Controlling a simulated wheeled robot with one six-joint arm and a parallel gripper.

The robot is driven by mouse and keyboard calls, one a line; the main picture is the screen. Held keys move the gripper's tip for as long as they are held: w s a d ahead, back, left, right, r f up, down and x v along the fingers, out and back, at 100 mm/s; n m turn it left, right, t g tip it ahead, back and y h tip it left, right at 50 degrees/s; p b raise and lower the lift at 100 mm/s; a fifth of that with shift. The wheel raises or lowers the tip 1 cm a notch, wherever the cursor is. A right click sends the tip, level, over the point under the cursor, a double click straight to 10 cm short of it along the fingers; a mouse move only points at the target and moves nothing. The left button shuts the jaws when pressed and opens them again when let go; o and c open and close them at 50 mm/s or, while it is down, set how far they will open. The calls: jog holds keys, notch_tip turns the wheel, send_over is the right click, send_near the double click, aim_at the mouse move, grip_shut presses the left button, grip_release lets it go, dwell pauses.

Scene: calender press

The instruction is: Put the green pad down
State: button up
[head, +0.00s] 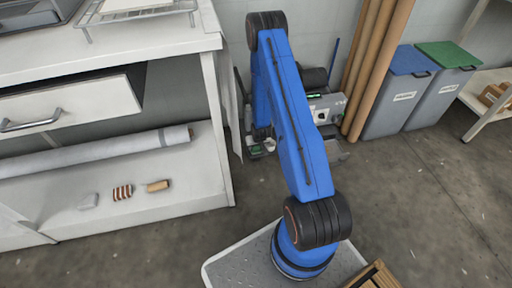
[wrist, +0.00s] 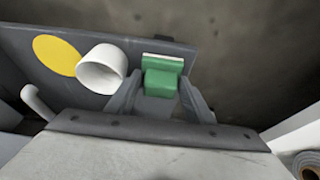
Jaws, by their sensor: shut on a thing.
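The green pad (wrist: 161,83) shows in the wrist view between the two fingers of my gripper (wrist: 162,92). It is a small green block with a pale strip along its far edge. My gripper is shut on it. Close around its far side is a dark grey panel or tray (wrist: 207,81), with a yellow disc (wrist: 57,55) and a white tube (wrist: 101,69) to the left of the pad. I cannot tell whether the pad touches the panel. In the head view my blue arm hides most of the gripper.
A white bench with an open drawer (head: 70,108) stands left; its lower shelf (head: 160,198) holds a long grey roll (head: 95,152) and several small blocks. Brown tubes (head: 375,70) and two bins with blue (head: 411,61) and green (head: 447,55) lids stand back right.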

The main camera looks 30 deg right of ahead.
jog(key=o, duration=1.1)
jog(key=shift+f, duration=0.1)
jog(key=s+a+r+n, duration=0.1)
jog(key=s+a+r, duration=0.3)
jog(key=r, duration=1.2)
jog(key=s+a+r, duration=0.3)
jog(key=s+r, duration=0.1)
jog(key=r, duration=1.1)
jog(key=s+a+r+n, duration=0.1)
jog(key=s+a+r, duration=0.3)
jog(key=r, duration=1.2)
jog(key=s+a+r, duration=0.2)
jog(key=s+r, duration=0.3)
jog(key=s, duration=0.4)
jog(key=s+a+r, duration=0.3)
jog(key=s+r, duration=0.3)
jog(key=s, duration=0.3)
jog(key=s+a+r+n+y, duration=0.1)
jog(key=s+a+r, duration=0.1)
jog(key=s+r, duration=0.3)
jog(key=shift+s+a+r, duration=0.2)
jog(key=shift+s+a, duration=0.1)
jog(key=shift+s, duration=2.1)
